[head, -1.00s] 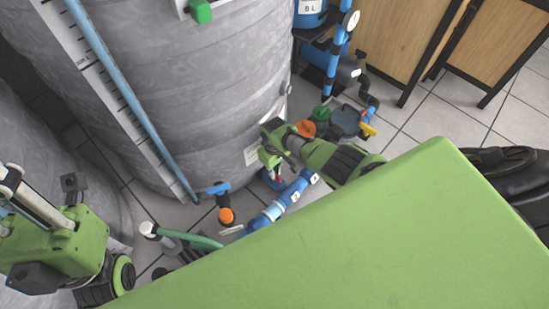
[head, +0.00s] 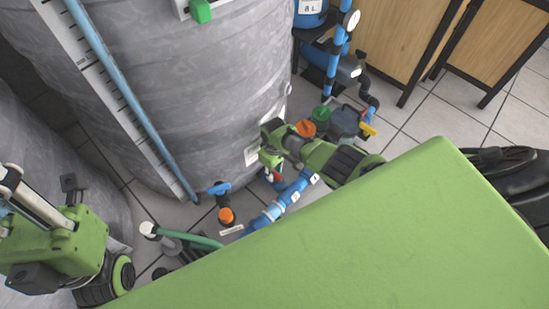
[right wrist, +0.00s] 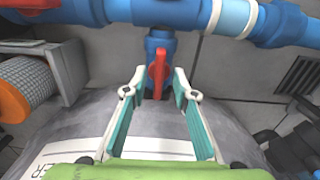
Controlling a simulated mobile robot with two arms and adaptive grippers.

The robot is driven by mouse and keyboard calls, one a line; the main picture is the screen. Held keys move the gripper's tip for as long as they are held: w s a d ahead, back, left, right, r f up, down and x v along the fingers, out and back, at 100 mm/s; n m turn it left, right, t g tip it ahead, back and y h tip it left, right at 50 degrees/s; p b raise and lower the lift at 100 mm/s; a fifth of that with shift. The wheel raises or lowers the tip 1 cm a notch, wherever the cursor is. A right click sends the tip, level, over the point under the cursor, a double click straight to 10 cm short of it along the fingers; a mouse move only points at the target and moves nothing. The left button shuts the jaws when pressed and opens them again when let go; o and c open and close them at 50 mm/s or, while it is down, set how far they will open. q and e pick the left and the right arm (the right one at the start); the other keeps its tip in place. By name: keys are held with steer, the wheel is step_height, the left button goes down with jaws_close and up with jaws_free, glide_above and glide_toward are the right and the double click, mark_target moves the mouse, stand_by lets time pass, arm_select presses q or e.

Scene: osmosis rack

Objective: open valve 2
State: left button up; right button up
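A red valve handle (right wrist: 158,68) sits on a blue pipe fitting in the right wrist view. It also shows in the head view (head: 277,177), just below my right gripper (head: 268,160). In the right wrist view my right gripper (right wrist: 157,84) is open, with one finger on each side of the handle. Gaps show between the handle and the fingers. Small white tags on the blue pipe (head: 270,213) are too small to read, so I cannot tell the valve's number. My left gripper (head: 14,186) is at the left edge of the head view, partly cut off.
A large grey tank (head: 190,90) stands right beside my right gripper. An orange knob (head: 226,215) and a green hose (head: 195,239) are to its lower left. A pump (head: 345,122) and a yellow handle (head: 368,130) are to its right. Tiled floor (head: 450,110) is open at right.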

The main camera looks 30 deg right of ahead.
mark_target(275, 173)
steer(key=shift+r, duration=0.1)
step_height(275, 173, up, 12)
stand_by(0.9)
stand_by(0.4)
